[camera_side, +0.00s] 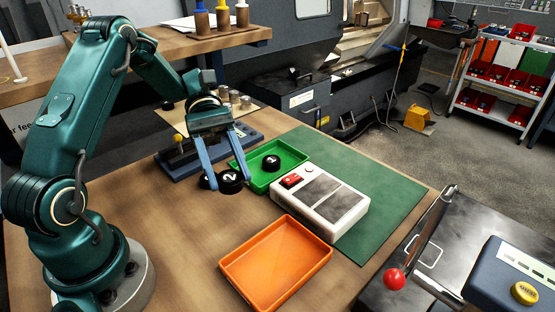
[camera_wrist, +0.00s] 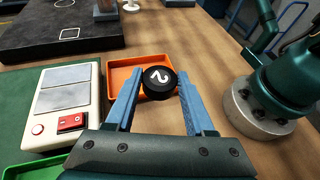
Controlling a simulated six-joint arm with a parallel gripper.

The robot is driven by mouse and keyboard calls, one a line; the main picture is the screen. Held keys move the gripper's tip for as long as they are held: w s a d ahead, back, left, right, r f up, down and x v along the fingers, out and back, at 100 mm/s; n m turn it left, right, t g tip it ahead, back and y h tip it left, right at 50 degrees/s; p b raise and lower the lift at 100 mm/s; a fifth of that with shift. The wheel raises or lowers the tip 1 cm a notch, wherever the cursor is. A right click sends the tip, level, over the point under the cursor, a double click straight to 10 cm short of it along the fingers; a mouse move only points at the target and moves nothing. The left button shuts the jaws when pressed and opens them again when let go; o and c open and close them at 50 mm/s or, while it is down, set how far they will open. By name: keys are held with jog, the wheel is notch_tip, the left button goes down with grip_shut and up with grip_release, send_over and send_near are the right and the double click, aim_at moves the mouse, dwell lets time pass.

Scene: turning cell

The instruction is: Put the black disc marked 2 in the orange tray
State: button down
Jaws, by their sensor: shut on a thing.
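The black disc marked 2 (camera_side: 230,181) is held between the blue fingertips of my gripper (camera_side: 229,183), its white number showing. In the wrist view the disc (camera_wrist: 160,82) sits between both fingertips (camera_wrist: 157,84). The orange tray (camera_side: 276,262) is empty in the side view and lies in front and to the right of my gripper. In the wrist view the tray (camera_wrist: 122,78) shows beyond the disc, partly hidden by it and the fingers.
A green tray (camera_side: 291,153) holds another black disc (camera_side: 271,162). A white box with a red switch (camera_side: 325,197) stands between the trays on a green mat (camera_side: 385,190). Bare table lies left of the orange tray.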

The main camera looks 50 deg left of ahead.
send_over(273, 256)
notch_tip(273, 256, down, 7)
jog(key=shift+r, duration=0.2)
jog(key=shift+f, duration=1.95)
jog(key=shift+f, duration=0.15)
jog(key=shift+c, duration=1.3)
grip_release()
